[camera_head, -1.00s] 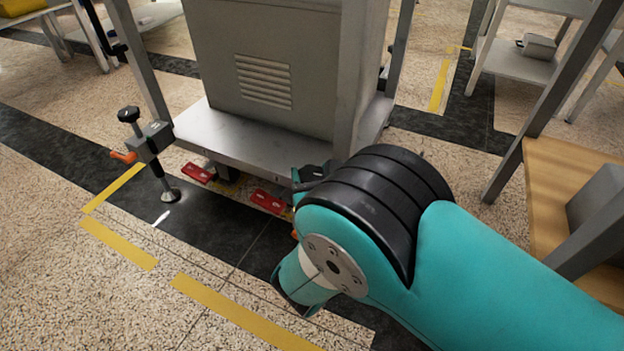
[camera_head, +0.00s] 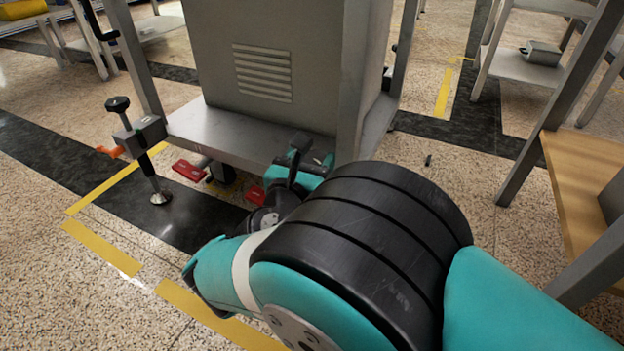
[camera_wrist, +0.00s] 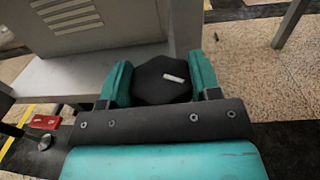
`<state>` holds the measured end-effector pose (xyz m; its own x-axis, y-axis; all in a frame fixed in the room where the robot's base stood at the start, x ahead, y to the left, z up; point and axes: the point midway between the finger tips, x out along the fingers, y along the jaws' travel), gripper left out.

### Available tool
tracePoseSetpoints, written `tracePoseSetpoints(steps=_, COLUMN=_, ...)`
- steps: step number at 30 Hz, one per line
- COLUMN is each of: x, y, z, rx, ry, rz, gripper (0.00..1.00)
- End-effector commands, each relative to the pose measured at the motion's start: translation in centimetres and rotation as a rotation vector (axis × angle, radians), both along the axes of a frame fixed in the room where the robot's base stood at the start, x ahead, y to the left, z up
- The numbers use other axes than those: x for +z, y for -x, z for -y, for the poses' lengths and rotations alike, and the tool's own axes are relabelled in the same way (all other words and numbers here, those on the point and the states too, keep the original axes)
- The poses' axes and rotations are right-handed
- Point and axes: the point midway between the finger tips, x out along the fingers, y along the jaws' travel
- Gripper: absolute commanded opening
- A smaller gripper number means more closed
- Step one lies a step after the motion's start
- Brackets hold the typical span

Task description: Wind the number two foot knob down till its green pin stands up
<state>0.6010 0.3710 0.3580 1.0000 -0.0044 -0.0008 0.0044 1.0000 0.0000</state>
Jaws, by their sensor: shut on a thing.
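A dark many-sided knob (camera_wrist: 162,80) with a white mark on top is between the two teal fingers of my gripper (camera_wrist: 160,82) in the wrist view. The fingers are shut on its sides. No green pin shows, and I can read no number on the knob.
The grey cart (camera_head: 225,135) stands over the held knob's corner. Red pedals (camera_head: 188,170) sit low under its front edge. The left foot's round pad (camera_head: 160,197) rests on the dark floor strip. A wooden-topped bench (camera_head: 585,180) is at the right. Open floor lies at front left.

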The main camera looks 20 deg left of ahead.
Motion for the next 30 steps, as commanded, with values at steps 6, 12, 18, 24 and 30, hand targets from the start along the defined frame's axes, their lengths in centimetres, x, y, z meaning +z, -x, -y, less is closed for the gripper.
tracePoseSetpoints(steps=6, x=-0.43, y=-0.10, z=-0.04, rx=-0.042, ry=-0.004, rz=0.001, gripper=0.33)
tracePoseSetpoints(steps=12, x=-0.09, y=-0.13, z=-0.02, rx=-0.060, ry=-0.002, rz=0.001, gripper=0.33)
tracePoseSetpoints(steps=18, x=0.08, y=-0.16, z=0.01, rx=-0.065, ry=-0.001, rz=0.000, gripper=0.33)
tracePoseSetpoints(steps=24, x=0.12, y=-0.19, z=0.01, rx=-0.065, ry=-0.001, rz=0.000, gripper=0.33)
tracePoseSetpoints(steps=30, x=0.10, y=-0.15, z=-0.01, rx=-0.064, ry=-0.001, rz=0.000, gripper=0.83)
